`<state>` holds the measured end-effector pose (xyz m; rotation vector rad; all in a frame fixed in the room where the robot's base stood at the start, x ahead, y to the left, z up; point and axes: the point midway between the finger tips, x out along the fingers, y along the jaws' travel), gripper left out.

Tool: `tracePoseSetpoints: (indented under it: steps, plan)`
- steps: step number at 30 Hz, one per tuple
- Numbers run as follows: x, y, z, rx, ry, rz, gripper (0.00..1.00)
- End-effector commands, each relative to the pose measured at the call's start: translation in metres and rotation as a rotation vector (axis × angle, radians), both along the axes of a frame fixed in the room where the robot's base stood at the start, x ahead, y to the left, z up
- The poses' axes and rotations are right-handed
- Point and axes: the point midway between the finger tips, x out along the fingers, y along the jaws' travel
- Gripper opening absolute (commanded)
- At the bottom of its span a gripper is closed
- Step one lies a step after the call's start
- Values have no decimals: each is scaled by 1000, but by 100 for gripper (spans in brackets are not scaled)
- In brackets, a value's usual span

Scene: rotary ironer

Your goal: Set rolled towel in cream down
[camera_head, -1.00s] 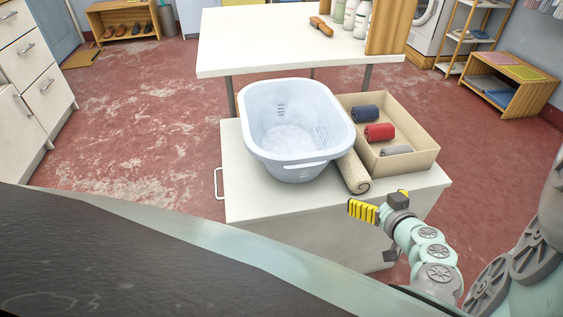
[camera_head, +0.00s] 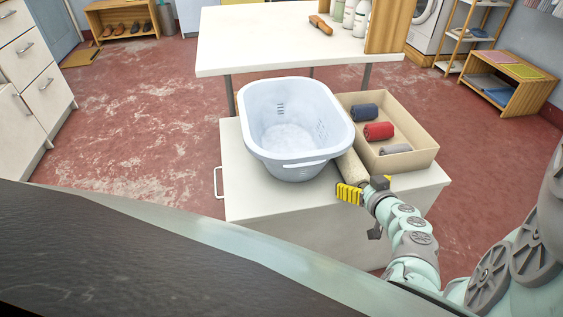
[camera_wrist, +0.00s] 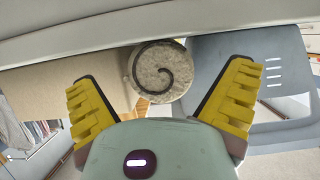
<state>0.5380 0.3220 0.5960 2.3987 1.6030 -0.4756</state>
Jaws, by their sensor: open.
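The cream rolled towel (camera_head: 351,167) lies on the white cabinet top, in the narrow strip between the laundry basket and the tan box. Its near end is hidden behind my gripper in the head view. In the wrist view its round end (camera_wrist: 160,72) shows a dark spiral. My gripper (camera_head: 362,190) is at the near end of the towel, at the cabinet's front edge. Its yellow-padded fingers (camera_wrist: 164,80) are open, one on each side of the towel's end, with visible gaps. I cannot tell how far the towel reaches between them.
The pale blue basket (camera_head: 297,167) stands left of the towel, with white contents at its bottom. The tan box (camera_head: 415,160) on the right holds blue, red and grey rolls. The cabinet top (camera_head: 245,195) is bare at its front left. A white table (camera_head: 250,45) stands behind.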

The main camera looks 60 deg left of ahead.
Motion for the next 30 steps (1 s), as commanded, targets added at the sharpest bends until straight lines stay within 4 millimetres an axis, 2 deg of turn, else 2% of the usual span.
tracePoseSetpoints:
  steps: [5,24,27,30]
  plan:
    - [-2,1,0,0,1,4,99]
    - [-1,0,0,-1,1,2,33]
    - [-1,0,0,-1,1,2,23]
    - [-1,0,0,0,1,2,20]
